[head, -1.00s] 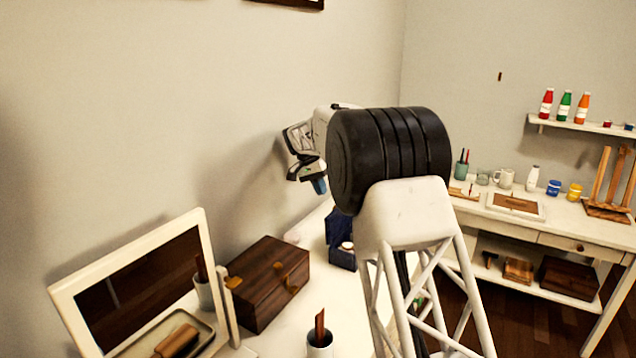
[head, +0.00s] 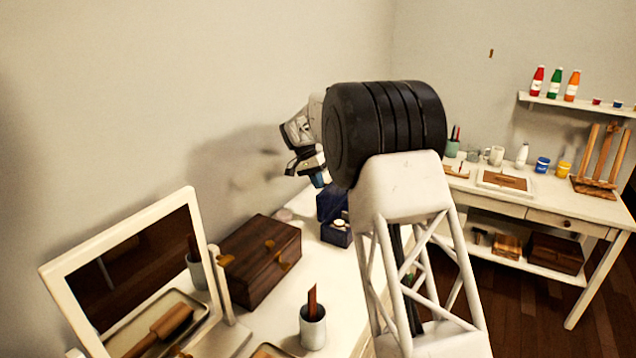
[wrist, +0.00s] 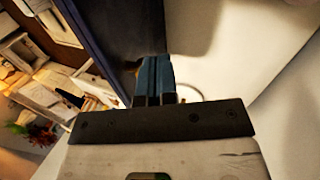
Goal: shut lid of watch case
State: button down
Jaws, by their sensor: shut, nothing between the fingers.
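The watch case (head: 335,236) is a small dark blue box on the white table near the wall. Its lid (head: 329,203) stands raised at the back, and a pale round item, likely a watch, shows inside. My gripper (head: 318,180) is just above the lid, its blue fingertips pointing down; whether they touch it I cannot tell. In the wrist view my gripper (wrist: 154,75) has its two blue fingers shut together and empty. A dark blue panel, likely the lid (wrist: 98,35), fills the upper left beside the fingertips there.
A brown wooden box (head: 262,258) with brass clasps, a white-framed mirror (head: 205,285) and a cup (head: 313,328) stand on the table (head: 350,285) in front of the case. The wall (head: 250,70) is close behind my gripper.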

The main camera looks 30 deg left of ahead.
aim_at(333, 191)
jog(key=shift+d+r+y, duration=0.35)
jog(key=shift+d+y, duration=0.1)
jog(key=shift+y, duration=0.15)
dwell(0.4)
jog(key=shift+d+r+y, duration=0.35)
jog(key=shift+d+y, duration=0.55)
jog(key=shift+y, duration=0.05)
jog(key=shift+d+r+y, duration=0.3)
jog(key=shift+d+y, duration=0.55)
jog(key=shift+y, duration=0.1)
jog(key=shift+d+y, duration=1.05)
jog(key=shift+y, duration=0.15)
jog(key=shift+d+f+y, duration=0.9)
jog(key=shift+d+y, duration=0.35)
jog(key=shift+d, duration=0.25)
jog(key=shift+d+f+y, duration=0.9)
jog(key=shift+d+y, duration=0.3)
jog(key=shift+d, duration=0.25)
jog(key=shift+d+f+y, duration=0.9)
jog(key=shift+d+y, duration=0.35)
jog(key=shift+d, duration=0.25)
jog(key=shift+f, duration=0.2)
jog(key=shift+d, duration=0.1)
